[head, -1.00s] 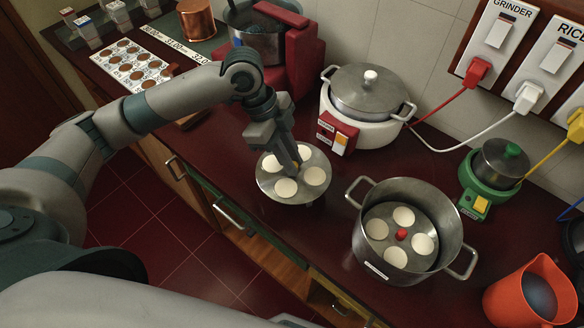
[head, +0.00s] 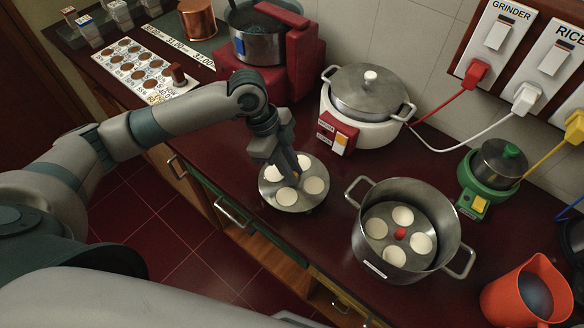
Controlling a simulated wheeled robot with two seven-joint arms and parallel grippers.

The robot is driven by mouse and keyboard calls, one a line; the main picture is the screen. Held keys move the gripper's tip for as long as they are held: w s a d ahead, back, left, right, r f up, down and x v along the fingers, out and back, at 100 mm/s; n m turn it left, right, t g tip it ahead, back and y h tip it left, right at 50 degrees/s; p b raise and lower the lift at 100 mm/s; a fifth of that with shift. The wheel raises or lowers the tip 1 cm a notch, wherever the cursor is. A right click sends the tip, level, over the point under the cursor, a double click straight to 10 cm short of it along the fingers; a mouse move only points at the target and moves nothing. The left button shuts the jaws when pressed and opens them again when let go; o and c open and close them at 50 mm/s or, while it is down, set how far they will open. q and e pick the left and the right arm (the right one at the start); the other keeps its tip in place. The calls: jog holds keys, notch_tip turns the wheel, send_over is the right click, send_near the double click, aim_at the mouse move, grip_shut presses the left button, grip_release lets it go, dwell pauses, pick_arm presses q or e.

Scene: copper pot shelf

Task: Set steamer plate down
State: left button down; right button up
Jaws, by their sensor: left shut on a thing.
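The steamer plate (head: 267,201) is a round metal disc with several white discs in its cups. It is near level, over the dark red counter, left of the open pot. My left gripper (head: 291,178) points down at the plate's middle and is shut on its centre, which the fingers mostly hide. I cannot tell whether the plate's underside touches the counter. A second plate with a red knob (head: 400,233) and several white discs sits inside the steel pot (head: 365,241). My right gripper is not in view.
A lidded white cooker (head: 366,133) stands behind the plate. A red wet grinder (head: 297,62) is at the back, a green small cooker (head: 488,176) and orange jug (head: 505,297) at right. Red counter (head: 330,234) is bare between plate and pot. The counter's front edge is near the plate.

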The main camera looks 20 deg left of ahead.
pick_arm(q)
jog(key=c, duration=1.7)
grip_release()
jog(key=shift+f, duration=0.1)
jog(key=shift+o, duration=0.2)
jog(key=b+v, duration=0.2)
jog(key=v, duration=1)
